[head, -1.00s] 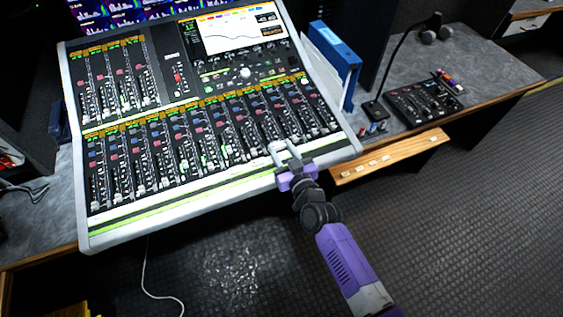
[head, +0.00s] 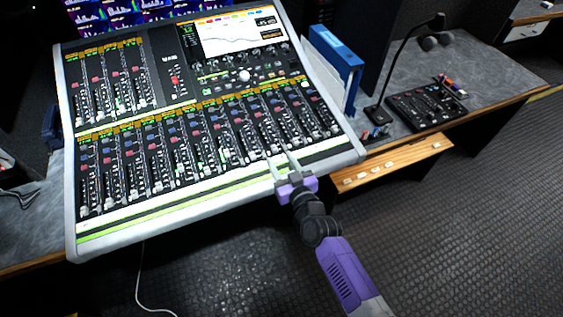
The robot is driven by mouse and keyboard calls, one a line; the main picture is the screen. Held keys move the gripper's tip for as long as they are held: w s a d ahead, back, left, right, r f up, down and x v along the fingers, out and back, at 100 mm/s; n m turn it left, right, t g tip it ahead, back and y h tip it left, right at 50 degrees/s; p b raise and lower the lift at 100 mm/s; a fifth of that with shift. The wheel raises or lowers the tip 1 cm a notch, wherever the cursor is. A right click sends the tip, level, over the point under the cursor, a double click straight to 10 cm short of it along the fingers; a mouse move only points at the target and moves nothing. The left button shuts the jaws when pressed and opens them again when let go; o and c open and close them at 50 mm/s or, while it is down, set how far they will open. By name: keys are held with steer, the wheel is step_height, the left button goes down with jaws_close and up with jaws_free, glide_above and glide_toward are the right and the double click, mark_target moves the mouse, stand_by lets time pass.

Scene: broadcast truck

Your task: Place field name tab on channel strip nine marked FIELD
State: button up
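A large mixing console (head: 70,190) fills the left and centre, with a lower row of channel strips and a pale strip along its front edge. The lettering on the strips is too small to read, so I cannot tell which is marked FIELD. Several small pale tabs (head: 362,175) lie in a row on a wooden ledge (head: 410,157) right of the console; their words cannot be read. My gripper (head: 281,156) is over the console's front edge, right of centre, at the lower ends of the strips.
A blue binder (head: 338,62) stands behind the ledge at the console's right. A small black control box (head: 427,107) and a gooseneck lamp or microphone (head: 405,50) are on the grey desk. A white cable (head: 140,280) hangs below the console. The floor in front is clear.

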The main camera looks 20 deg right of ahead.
steer(key=shift+o, duration=0.9)
steer(key=shift+r, duration=0.15)
steer(key=s+r, duration=0.1)
steer(key=s, duration=1.1)
steer(key=shift+r, duration=0.35)
steer(key=s+r+g, duration=0.1)
steer(key=s+r, duration=0.2)
steer(key=s, duration=1)
steer(key=s+r, duration=0.3)
steer(key=s, duration=0.9)
steer(key=s+r, duration=0.6)
steer(key=r, duration=0.2)
steer(key=shift+s+g, duration=0.3)
steer(key=shift+s, duration=0.05)
